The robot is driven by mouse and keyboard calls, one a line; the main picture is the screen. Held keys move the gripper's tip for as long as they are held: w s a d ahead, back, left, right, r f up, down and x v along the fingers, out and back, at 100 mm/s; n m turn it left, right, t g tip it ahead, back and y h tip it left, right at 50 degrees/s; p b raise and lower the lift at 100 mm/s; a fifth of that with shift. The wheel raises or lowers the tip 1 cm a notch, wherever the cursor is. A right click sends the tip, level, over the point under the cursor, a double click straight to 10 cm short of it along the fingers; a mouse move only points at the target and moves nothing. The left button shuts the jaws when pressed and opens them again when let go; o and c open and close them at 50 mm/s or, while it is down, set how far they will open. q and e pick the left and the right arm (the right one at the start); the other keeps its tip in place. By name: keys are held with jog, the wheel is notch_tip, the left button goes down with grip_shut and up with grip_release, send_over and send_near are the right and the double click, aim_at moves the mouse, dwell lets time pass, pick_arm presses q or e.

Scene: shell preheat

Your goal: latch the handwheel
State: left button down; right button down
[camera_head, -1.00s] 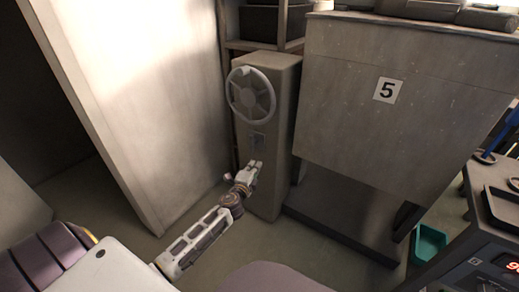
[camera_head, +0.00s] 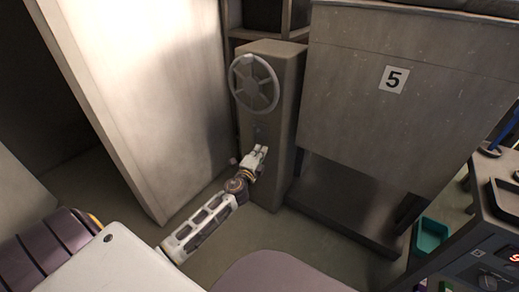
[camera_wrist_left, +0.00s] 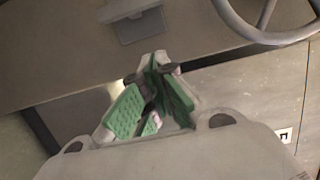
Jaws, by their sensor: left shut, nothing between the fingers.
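The grey handwheel (camera_head: 254,83) with spokes is on the upper front of a narrow grey post (camera_head: 283,120). Part of its rim shows at the upper right in the left wrist view (camera_wrist_left: 232,17). A small grey latch plate (camera_wrist_left: 133,26) sits on the post's face; in the head view it is hard to make out near my gripper. My left gripper (camera_head: 261,150) is below the handwheel, in front of the post. Its green-padded fingers (camera_wrist_left: 157,65) are shut and empty, apart from the wheel. Whether they touch the plate I cannot tell. My right gripper is not in view.
A large grey cabinet marked 5 (camera_head: 400,110) stands right of the post, over a dark base (camera_head: 345,200). A pale panel (camera_head: 150,100) stands to the left. A teal bin (camera_head: 431,235) and a bench with equipment (camera_head: 487,240) are at the right. Floor is open below the post.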

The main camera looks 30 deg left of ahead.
aim_at(256, 133)
pick_arm(q)
jog(key=w+a+b, duration=0.1)
jog(key=w+a, duration=0.4)
jog(key=w, duration=0.4)
jog(key=shift+w+a+b, duration=0.25)
jog(key=shift+a+b, duration=0.05)
jog(key=shift+b, duration=0.1)
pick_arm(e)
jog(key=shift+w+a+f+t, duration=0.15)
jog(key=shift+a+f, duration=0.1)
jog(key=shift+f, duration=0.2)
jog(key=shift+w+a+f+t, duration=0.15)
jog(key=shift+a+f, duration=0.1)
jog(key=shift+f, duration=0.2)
pick_arm(q)
jog(key=shift+r, duration=0.1)
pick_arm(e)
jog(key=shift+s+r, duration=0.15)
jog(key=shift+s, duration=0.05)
pick_arm(q)
jog(key=shift+n+p, duration=0.3)
jog(key=shift+p, duration=0.15)
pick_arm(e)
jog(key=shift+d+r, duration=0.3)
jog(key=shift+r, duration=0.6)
